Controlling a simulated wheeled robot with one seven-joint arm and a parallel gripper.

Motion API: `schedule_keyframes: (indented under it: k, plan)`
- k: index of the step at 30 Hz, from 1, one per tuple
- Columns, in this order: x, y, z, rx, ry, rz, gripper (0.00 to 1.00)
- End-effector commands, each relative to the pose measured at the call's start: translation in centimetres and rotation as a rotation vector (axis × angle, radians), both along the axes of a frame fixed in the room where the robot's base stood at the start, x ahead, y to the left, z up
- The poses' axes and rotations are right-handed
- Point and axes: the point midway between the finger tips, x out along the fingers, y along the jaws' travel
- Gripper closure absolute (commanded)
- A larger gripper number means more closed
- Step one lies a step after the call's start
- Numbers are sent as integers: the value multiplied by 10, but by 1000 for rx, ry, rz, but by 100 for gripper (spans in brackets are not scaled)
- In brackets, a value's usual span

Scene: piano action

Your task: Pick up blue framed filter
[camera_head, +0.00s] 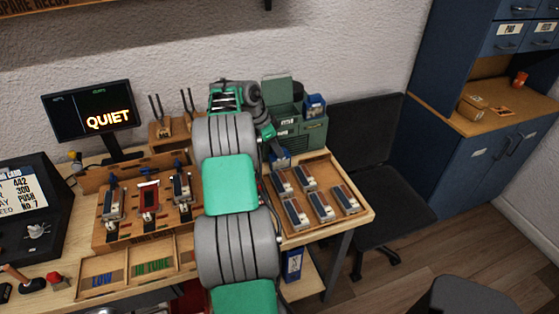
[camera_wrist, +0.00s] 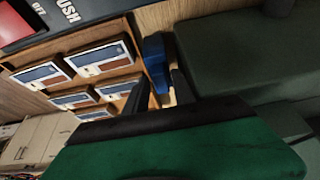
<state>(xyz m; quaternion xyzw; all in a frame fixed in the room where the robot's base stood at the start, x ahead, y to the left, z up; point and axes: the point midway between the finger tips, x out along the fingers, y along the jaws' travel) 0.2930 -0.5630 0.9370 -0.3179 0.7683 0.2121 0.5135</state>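A small blue piece, which looks like the blue framed filter (camera_head: 281,157), sits at the back left edge of the wooden tray, by the foot of the green machine. In the wrist view the blue piece (camera_wrist: 155,54) lies just beyond my fingertips, roughly in line with the gap between them. My gripper (camera_wrist: 162,88) has its two dark fingers apart, with nothing clearly held. In the head view my gripper (camera_head: 270,143) is just above the blue piece, and my arm covers part of the bench. Whether a finger touches the blue piece cannot be told.
The wooden tray (camera_head: 332,221) holds several blue-and-brown modules close by. A rack (camera_head: 150,232), a screen (camera_head: 88,112) and a black chair (camera_head: 380,180) flank the work area.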

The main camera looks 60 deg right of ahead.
Motion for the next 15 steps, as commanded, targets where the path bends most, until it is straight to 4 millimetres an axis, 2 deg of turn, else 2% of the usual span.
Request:
schedule_keyframes:
  k: [2,12,15]
  plan:
    - [0,0,0,0,0,0,72]
    - [0,0,0,0,0,1,100]
    - [0,0,0,0,0,1,100]
